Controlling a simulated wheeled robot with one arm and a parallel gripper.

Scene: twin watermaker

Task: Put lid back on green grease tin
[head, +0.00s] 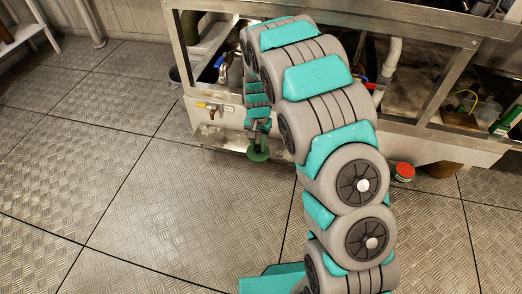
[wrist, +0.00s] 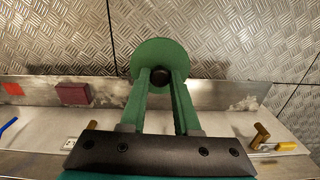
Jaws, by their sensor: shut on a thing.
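The lid seems clear of the floor, but the gap is hard to judge. I cannot make out an open green grease tin in either view. A green item (head: 509,119) at the right edge is cut off, and I cannot tell what it is.
A red-topped can (head: 404,171) stands on the floor right of my arm. The metal bench (head: 225,137) has a brass valve with a yellow handle (head: 205,106). A dark red block (wrist: 73,94) lies along its ledge in the wrist view. The plate floor (head: 150,210) at left is clear.

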